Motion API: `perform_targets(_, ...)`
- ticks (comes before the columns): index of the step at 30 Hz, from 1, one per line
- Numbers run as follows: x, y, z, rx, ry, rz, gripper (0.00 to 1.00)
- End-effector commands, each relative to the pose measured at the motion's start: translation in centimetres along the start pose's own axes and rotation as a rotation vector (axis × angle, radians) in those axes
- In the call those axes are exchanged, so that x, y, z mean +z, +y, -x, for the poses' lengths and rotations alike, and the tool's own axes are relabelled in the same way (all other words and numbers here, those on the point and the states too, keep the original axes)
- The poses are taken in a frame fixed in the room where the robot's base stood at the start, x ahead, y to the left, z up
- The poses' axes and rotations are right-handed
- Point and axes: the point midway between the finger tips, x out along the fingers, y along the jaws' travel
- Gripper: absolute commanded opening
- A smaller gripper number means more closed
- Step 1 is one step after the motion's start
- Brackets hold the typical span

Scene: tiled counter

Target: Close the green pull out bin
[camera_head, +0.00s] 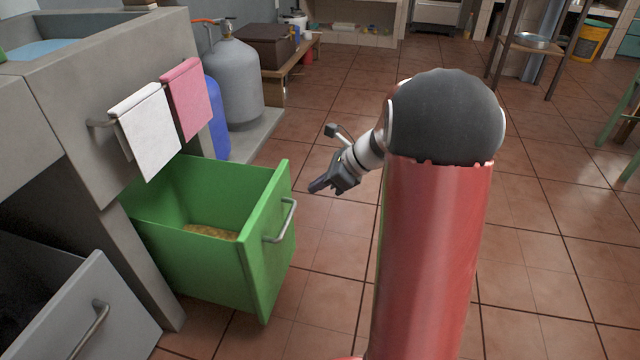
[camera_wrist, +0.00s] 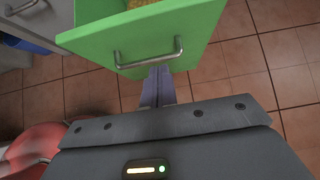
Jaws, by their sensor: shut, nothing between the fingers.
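The green pull-out bin (camera_head: 209,265) stands pulled out from under the grey counter in the head view, with some yellowish stuff at its bottom. Its front panel (camera_head: 271,243) carries a grey metal handle (camera_head: 281,221). My gripper (camera_head: 316,186) is shut and empty, to the right of the front panel and apart from it in the head view. In the wrist view the shut fingers (camera_wrist: 158,72) point toward the green front (camera_wrist: 190,25), and their tips overlap the area just below the handle (camera_wrist: 147,57). I cannot tell whether they touch it.
A grey drawer (camera_head: 75,300) is also pulled out at lower left. White (camera_head: 150,130) and pink (camera_head: 187,98) towels hang on a rail above the bin. A gas cylinder (camera_head: 234,80) stands behind. The tiled floor to the right is mostly clear.

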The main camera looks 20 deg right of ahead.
Motion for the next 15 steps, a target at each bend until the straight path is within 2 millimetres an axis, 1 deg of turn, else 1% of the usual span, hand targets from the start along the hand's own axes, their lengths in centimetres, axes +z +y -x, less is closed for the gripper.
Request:
perform_targets(1, -0.2, 0.1, -1.4, 0.003, 0.001, 0.000, 0.00)
perform_targets(7, -0.2, 0.1, -5.8, 0.003, 0.001, 0.000, 0.00)
perform_targets(8, -0.2, 0.1, -6.3, 0.003, 0.002, 0.001, 0.00)
perform_targets(9, 0.3, 0.1, -6.8, 0.002, 0.001, 0.005, 0.00)
perform_targets(12, 1.5, 0.1, -7.7, 0.000, 0.001, 0.005, 0.00)
perform_targets(15, 2.2, 0.1, -8.4, 0.000, 0.002, 0.004, 0.00)
